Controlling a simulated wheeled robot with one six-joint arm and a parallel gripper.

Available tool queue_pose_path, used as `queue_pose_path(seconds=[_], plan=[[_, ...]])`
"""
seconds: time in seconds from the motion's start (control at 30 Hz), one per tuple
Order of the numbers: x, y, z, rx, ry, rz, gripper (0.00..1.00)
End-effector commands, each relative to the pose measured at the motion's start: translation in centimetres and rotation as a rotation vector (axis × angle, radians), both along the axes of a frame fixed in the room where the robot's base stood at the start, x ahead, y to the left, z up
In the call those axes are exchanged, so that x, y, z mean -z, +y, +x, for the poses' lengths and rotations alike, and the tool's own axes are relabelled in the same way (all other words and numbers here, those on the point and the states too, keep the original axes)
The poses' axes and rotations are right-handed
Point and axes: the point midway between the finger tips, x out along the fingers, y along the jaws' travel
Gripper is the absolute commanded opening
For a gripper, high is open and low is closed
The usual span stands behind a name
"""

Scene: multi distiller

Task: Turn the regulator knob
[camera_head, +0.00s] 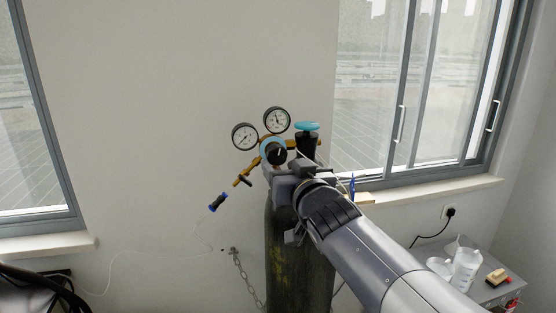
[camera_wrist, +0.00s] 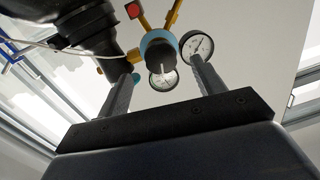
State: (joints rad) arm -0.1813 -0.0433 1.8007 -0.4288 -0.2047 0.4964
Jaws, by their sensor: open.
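The regulator knob (camera_head: 277,154) is a round black knob with a light mark, set in a blue ring on the brass regulator. It also shows in the wrist view (camera_wrist: 159,52), beyond and between my fingers. My gripper (camera_wrist: 163,80) is open, with one finger left and one right of the knob in that view. I see no contact with the knob. In the head view my gripper (camera_head: 285,170) is just below the knob, and the wrist hides part of the regulator. Two round gauges (camera_head: 276,120) (camera_head: 245,137) sit above and left of the knob.
A dark gas cylinder (camera_head: 283,255) stands under the regulator. A turquoise valve handwheel (camera_head: 307,127) is close on the right. A thin hose with a blue-black fitting (camera_head: 218,202) hangs left. A chain (camera_head: 240,275) runs beside the cylinder. A grey table (camera_head: 497,287) is at lower right.

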Motion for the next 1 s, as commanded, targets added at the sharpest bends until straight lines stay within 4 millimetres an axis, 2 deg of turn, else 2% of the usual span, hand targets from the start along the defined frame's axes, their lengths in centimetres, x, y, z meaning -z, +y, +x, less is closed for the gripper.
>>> queue_pose_path(seconds=[0.2,0.4,0.8,1.0], plan=[[0.1,0.9,3.3,-0.001,0.002,-0.001,0.65],[0.0,1.4,5.0,-0.001,0.000,0.000,0.65],[0.0,1.5,5.6,0.000,0.000,0.000,0.65],[0.0,1.5,5.5,0.000,0.000,0.000,0.48]])
